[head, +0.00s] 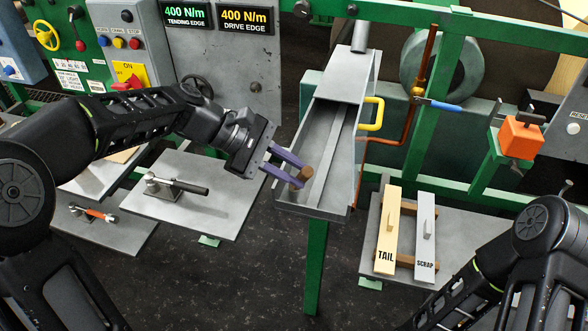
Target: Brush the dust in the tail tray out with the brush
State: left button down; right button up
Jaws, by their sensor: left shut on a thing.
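The tail tray (350,150) is a long grey metal trough on a green post, with a grey plate over its far end and a lengthwise divider inside. My left gripper (295,170) reaches in from the left, its purple fingers at the tray's near left part. It is shut on a short brown wooden piece (302,178), which appears to be the brush. Its bristles are hidden, and I cannot tell if it touches the tray floor. I cannot make out dust. My right arm shows at the lower right, but its gripper is out of view.
A yellow handle (373,113) sticks out on the tray's right. A shelf at right holds boards marked TAIL (387,232) and SCRAP (426,235). A left shelf carries a black-handled tool (180,186). Green rails (408,170) and a copper pipe (412,120) stand behind.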

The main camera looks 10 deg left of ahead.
pick_arm(q)
notch_tip(320, 180, up, 8)
jog(key=p, duration=0.3)
jog(key=shift+w+f+p, duration=0.25)
jog(key=shift+p, duration=0.1)
